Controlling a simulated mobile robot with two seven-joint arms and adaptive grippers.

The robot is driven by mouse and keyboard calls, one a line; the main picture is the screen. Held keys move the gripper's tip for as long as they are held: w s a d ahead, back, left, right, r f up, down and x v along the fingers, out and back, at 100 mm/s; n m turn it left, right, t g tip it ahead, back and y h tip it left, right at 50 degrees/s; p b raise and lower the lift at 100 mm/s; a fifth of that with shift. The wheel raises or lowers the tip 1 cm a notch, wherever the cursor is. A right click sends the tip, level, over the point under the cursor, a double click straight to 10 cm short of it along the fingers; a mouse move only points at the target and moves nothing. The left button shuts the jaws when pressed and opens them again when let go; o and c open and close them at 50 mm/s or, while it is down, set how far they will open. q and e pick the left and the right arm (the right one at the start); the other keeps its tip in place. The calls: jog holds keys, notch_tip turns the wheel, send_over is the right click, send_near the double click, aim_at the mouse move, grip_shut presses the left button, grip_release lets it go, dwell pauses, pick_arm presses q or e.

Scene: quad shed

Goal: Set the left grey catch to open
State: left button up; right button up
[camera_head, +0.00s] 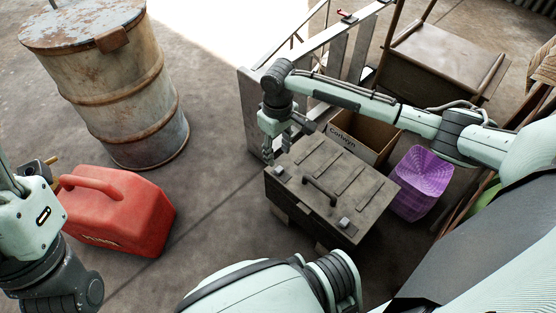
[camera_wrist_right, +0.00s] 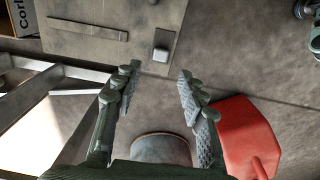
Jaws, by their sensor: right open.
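A dark grey-brown chest (camera_head: 318,205) stands on the floor, with a ridged lid and a handle (camera_head: 320,191) on top. The left grey catch (camera_head: 279,171) is a small block at the lid's left front corner. In the right wrist view the left grey catch (camera_wrist_right: 161,52) shows beyond my fingertips, apart from them; I cannot tell its setting. A similar right grey catch (camera_head: 344,222) sits along the same edge. My right gripper (camera_head: 277,147) is open and empty, just above and behind the left catch. My left arm shows at the left edge, but its fingers are not visible.
A cardboard box (camera_head: 365,134) and a purple basket (camera_head: 421,184) stand close behind and right of the chest. A red fuel can (camera_head: 117,211) and rusty drum (camera_head: 120,90) are at left. Bare floor lies between can and chest. A metal frame (camera_head: 250,105) rises behind my right gripper.

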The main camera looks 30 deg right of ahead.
jog(key=shift+r, duration=2.8)
